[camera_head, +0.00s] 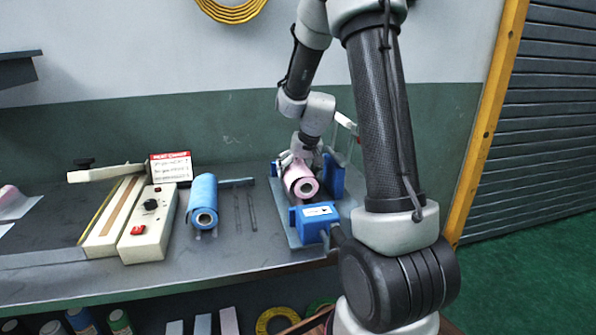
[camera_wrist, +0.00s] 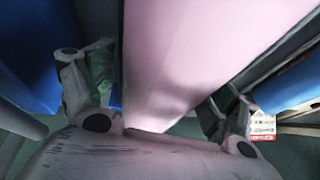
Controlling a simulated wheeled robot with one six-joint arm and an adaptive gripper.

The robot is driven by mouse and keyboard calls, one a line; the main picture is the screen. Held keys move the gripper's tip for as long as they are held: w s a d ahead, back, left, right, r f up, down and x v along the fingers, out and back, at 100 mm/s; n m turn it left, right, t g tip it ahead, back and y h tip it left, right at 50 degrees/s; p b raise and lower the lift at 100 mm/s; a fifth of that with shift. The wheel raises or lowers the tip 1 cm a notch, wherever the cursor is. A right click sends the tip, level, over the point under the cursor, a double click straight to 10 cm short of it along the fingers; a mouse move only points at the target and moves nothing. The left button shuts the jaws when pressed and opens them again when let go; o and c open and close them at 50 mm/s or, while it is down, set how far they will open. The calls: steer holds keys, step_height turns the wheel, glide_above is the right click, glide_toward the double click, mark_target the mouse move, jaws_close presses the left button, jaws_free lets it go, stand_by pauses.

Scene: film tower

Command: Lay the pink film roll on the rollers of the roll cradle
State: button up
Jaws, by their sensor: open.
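The pink film roll (camera_head: 302,183) lies in the roll cradle (camera_head: 338,184), between its blue uprights, with its round end and hollow core facing the head camera. My gripper (camera_head: 296,158) is at the roll's far end, just above it. In the wrist view the pink roll (camera_wrist: 205,60) fills the middle, between the two fingers of my gripper (camera_wrist: 155,105). The fingers stand apart on either side of the roll. The rollers under the roll are hidden, so I cannot tell if it rests fully on them.
A blue roll (camera_head: 203,200) lies left of the cradle, beside a cream sealer with a black knob (camera_head: 150,205). A red and white sign (camera_head: 170,168) stands behind. Thin rods (camera_head: 245,208) lie between blue roll and cradle. My arm covers the bench's right side.

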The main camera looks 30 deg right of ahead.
steer(key=v, duration=1.2)
steer(key=s+a+r+n, duration=0.1)
steer(key=s+a+r, duration=0.1)
steer(key=s, duration=0.6)
steer(key=s+a+r+n, duration=0.1)
steer(key=s+a, duration=0.2)
steer(key=s, duration=0.6)
steer(key=s+a+r+n, duration=0.1)
steer(key=s+a+r, duration=0.1)
steer(key=s, duration=0.7)
steer(key=shift+a+r+n, duration=0.2)
steer(key=shift+r+n, duration=0.1)
steer(key=shift+r, duration=0.05)
